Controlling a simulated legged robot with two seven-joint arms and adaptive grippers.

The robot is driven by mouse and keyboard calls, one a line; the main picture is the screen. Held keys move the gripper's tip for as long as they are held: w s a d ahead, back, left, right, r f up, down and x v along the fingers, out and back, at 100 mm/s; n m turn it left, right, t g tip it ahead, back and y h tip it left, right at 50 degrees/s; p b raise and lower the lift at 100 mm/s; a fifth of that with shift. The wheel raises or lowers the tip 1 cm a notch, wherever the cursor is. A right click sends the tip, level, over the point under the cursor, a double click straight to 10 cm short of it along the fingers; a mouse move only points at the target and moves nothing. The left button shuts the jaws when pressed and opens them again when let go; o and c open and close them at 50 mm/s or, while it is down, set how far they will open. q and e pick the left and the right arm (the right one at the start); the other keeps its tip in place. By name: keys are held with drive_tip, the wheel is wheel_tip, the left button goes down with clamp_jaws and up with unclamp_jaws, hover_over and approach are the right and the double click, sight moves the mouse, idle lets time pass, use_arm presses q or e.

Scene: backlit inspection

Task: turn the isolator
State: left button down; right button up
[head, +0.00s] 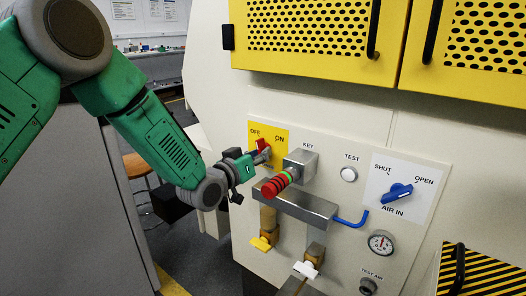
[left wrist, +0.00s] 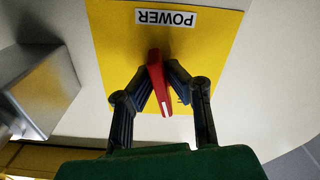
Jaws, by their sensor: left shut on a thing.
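The isolator is a red handle (head: 263,145) on a yellow plate (head: 281,136) marked OFF and ON, at the upper left of the white panel. In the left wrist view the red handle (left wrist: 157,82) stands out from the yellow plate (left wrist: 215,40), under an upside-down POWER label (left wrist: 166,17). My left gripper (head: 258,157) reaches it from the left. In the left wrist view the fingers of my left gripper (left wrist: 163,88) are closed on both sides of the handle. The gripper hides part of the handle and plate in the head view. My right gripper is out of view.
Yellow perforated doors (head: 310,27) hang above.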

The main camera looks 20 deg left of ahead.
use_arm(q)
drive_tip(key=m, duration=0.3)
drive_tip(key=shift+a+f+m+p, duration=0.1)
drive_tip(key=shift+f+m+p, duration=0.1)
drive_tip(key=shift+m+p, duration=0.15)
drive_tip(key=m, duration=0.2)
drive_tip(key=shift+m, duration=0.35)
drive_tip(key=m, duration=0.5)
drive_tip(key=shift+a+m, duration=0.1)
drive_tip(key=shift+m, duration=0.2)
drive_tip(key=c, duration=1.6)
unclamp_jaws()
drive_tip(key=shift+a+r, duration=0.1)
drive_tip(key=shift+s+a, duration=0.1)
drive_tip(key=shift+s, duration=0.2)
drive_tip(key=v, duration=1.1)
drive_tip(key=shift+s, duration=0.1)
